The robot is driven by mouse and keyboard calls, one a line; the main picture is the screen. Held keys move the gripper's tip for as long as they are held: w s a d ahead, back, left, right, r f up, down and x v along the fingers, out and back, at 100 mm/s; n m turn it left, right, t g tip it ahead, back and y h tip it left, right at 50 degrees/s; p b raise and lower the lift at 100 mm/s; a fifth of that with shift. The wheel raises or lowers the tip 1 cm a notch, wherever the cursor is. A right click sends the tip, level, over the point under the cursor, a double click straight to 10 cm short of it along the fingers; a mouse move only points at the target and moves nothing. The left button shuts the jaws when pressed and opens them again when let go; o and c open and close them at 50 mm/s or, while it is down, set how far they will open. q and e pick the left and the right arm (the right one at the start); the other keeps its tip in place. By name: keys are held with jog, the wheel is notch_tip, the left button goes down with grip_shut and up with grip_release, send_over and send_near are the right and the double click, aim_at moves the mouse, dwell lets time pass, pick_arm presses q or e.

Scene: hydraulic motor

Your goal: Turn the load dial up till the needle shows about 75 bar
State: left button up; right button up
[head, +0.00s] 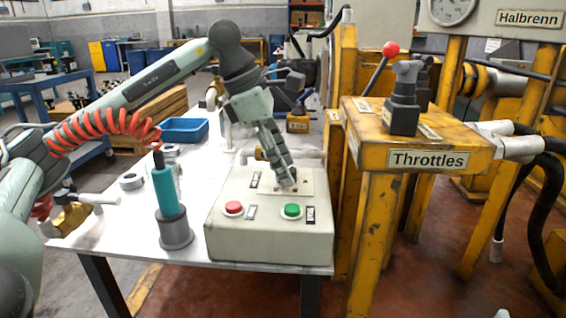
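A pale control box (225,207) stands on the white table, with a red button (233,208) and a green button (291,211) on its top. My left gripper (287,184) points down at the plate (269,184) behind the buttons. Its fingertips are at the spot on the plate where a dark knob seems to sit, mostly hidden by the fingers. I cannot tell whether they grip it. A round white gauge (451,9) is at the top right, cut off by the picture's edge; its needle is not readable. My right gripper is not in view.
On the table (130,222) stand a teal cylinder (166,190) in a grey base, metal rings (131,181) and a blue tray (184,130).

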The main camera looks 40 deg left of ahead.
pick_arm(q)
jog(key=v, duration=1.2)
dwell(0.5)
